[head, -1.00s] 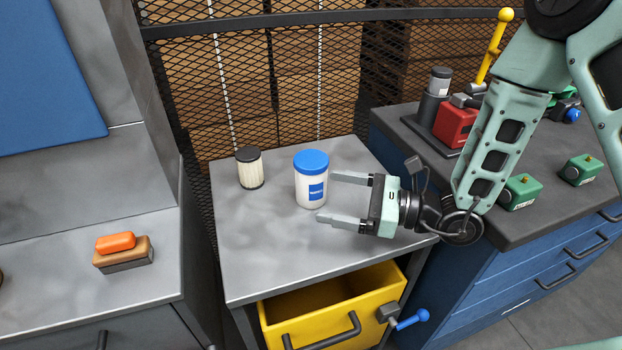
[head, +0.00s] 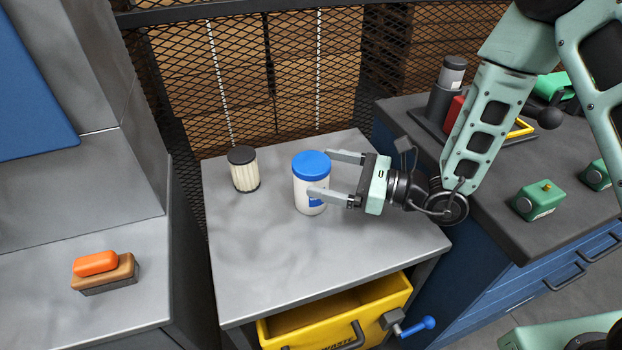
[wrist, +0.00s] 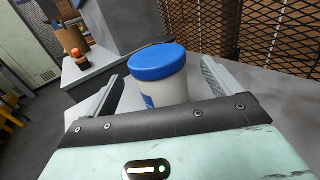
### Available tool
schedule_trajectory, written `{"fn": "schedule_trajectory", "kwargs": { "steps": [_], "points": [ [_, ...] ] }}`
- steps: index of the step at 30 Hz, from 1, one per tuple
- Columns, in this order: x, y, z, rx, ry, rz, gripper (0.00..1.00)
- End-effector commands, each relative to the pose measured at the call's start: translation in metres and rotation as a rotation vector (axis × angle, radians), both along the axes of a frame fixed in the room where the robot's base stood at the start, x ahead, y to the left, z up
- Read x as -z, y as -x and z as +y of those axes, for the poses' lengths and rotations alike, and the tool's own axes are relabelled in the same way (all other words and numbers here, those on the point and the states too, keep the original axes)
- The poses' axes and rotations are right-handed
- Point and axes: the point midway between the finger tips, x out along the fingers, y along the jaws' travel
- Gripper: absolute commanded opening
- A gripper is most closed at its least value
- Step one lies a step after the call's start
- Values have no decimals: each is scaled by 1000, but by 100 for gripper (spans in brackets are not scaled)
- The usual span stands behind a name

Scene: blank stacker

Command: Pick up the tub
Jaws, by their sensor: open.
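The tub (head: 305,192) is white with a blue lid and a blue label, and it stands upright on the grey table (head: 270,260). My gripper (head: 323,173) is open and comes in from the right, with its two fingers on either side of the tub's right part. In the wrist view the tub (wrist: 165,85) stands upright between the two spread fingers, with space at both sides. One finger hides part of the label in the head view.
A cream ribbed filter with black ends (head: 243,170) stands left of the tub. A yellow drawer (head: 305,335) is open below the table's front edge. A mesh fence (head: 270,85) rises behind. A dark-topped blue cabinet (head: 480,220) is at the right.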

Motion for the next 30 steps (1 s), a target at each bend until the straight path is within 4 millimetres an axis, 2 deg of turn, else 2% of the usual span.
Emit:
{"fn": "schedule_trajectory", "kwargs": {
  "steps": [12,21,27,30],
  "points": [
    [-1,-18,50,-2,-1,-1,90],
    [0,-20,54,1,-1,0,90],
    [0,-20,54,0,-1,0,36],
    [0,-20,54,0,-2,-2,36]
  ]
}}
